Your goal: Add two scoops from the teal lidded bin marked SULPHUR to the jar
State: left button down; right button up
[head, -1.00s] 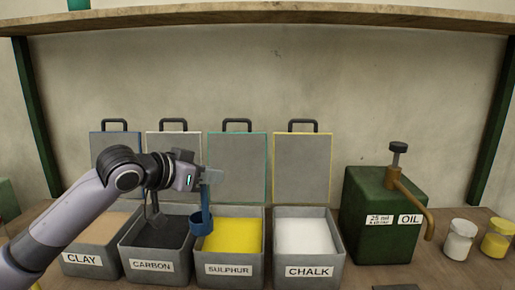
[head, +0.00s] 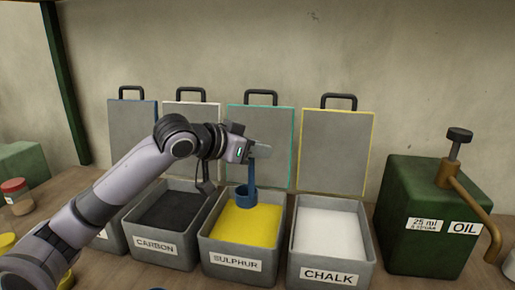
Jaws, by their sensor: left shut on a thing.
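The SULPHUR bin (head: 237,263) stands open in the middle of the row, its teal-edged lid (head: 266,140) raised behind it. It holds yellow powder (head: 247,226). My left gripper (head: 258,151) is shut on the handle of a blue scoop (head: 247,196), which hangs upright below it. The scoop's cup is over the back part of the yellow powder; I cannot tell whether it touches the powder or what is inside. My right gripper is not in view. Which jar the task means is not clear.
The open CARBON bin (head: 155,246) is left of SULPHUR, and CHALK (head: 328,276) is right. A green OIL pump can (head: 410,240) stands further right. A red-lidded jar (head: 15,196) is at the left. A pale container (head: 509,266) shows at the right edge.

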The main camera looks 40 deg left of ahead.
pick_arm(q)
jog(key=b, duration=0.3)
send_over(249, 192)
jog(key=w, duration=0.2)
notch_tip(249, 192, down, 5)
jog(key=shift+w+d+r, duration=0.15)
notch_tip(249, 192, down, 5)
jog(key=b, duration=0.2)
jog(key=shift+b, duration=0.35)
jog(key=shift+f+b, duration=0.4)
jog(key=shift+f, duration=0.45)
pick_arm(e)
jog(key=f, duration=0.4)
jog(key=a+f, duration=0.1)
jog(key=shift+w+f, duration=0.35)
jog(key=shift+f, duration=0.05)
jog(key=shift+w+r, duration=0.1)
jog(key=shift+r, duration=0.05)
